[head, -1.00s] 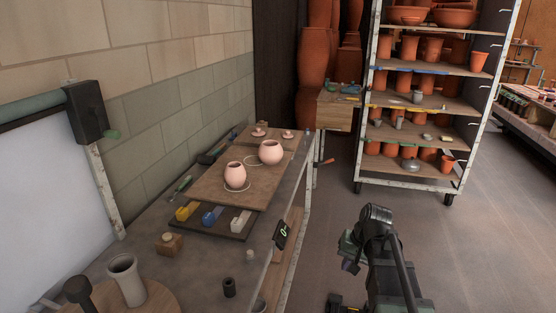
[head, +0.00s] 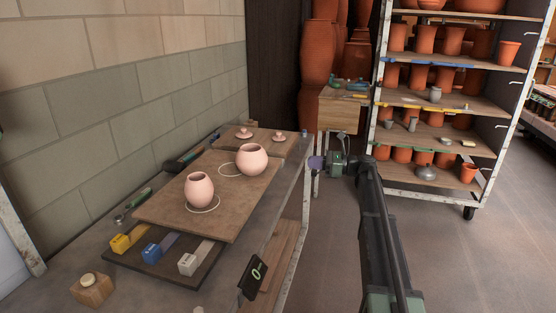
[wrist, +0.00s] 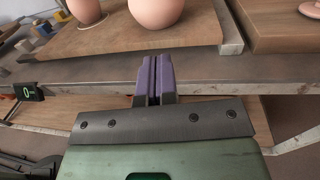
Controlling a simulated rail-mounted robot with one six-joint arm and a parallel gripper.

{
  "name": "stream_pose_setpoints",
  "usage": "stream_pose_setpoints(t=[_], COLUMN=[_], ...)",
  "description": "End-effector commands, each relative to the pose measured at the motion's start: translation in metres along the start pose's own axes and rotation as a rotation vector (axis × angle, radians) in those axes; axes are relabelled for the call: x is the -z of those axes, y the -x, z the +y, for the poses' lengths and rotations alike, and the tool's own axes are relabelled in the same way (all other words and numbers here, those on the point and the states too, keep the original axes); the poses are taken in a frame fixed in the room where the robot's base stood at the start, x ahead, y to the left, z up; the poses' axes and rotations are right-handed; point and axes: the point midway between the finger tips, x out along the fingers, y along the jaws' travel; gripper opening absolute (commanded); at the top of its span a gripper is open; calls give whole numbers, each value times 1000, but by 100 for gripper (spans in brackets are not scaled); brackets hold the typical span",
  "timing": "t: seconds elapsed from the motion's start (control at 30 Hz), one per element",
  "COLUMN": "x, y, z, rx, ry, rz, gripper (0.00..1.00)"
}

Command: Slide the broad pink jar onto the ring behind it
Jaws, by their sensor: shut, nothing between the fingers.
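The broad pink jar (head: 251,160) stands upright on a wooden board (head: 165,205). A thin pale ring (head: 228,174) is drawn on the board at its left in the head view; the jar hides part of that side. The narrower pink jar (head: 199,190) stands nearer, at another pale ring (head: 204,209). My gripper (head: 316,162) is off the table's right side, apart from the jars. In the wrist view its purple fingers (wrist: 154,78) are shut and empty, pointing toward the broad jar (wrist: 155,10), whose top is cut off. The narrower jar (wrist: 86,9) is left of it there.
Two small pink lidlike pieces (head: 244,133) sit on a farther board. Yellow, blue and white-grey blocks (head: 190,264) lie in front on a dark tray. A digital display (head: 253,276) hangs at the table's front edge. A shelf rack (head: 450,100) stands right, with open floor before it.

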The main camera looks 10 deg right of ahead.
Motion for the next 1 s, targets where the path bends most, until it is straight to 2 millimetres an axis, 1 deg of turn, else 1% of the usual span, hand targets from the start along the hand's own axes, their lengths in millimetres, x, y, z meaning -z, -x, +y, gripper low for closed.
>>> stream_pose_setpoints(t=[0.17, 0.5, 0.6, 0.7, 0.83, 1.0], x=[0, 1, 1, 1, 1, 1], y=[-18, -92, -112, -127, -137, -140], z=[0, 0, 0, 0, 0, 0], rx=[-2, -2, -2, -2, 0, 0], ry=[2, 4, 4, 4, 4, 4], rz=[1, 2, 2, 2, 2, 2], gripper=[0, 0, 0, 0, 0, 0])
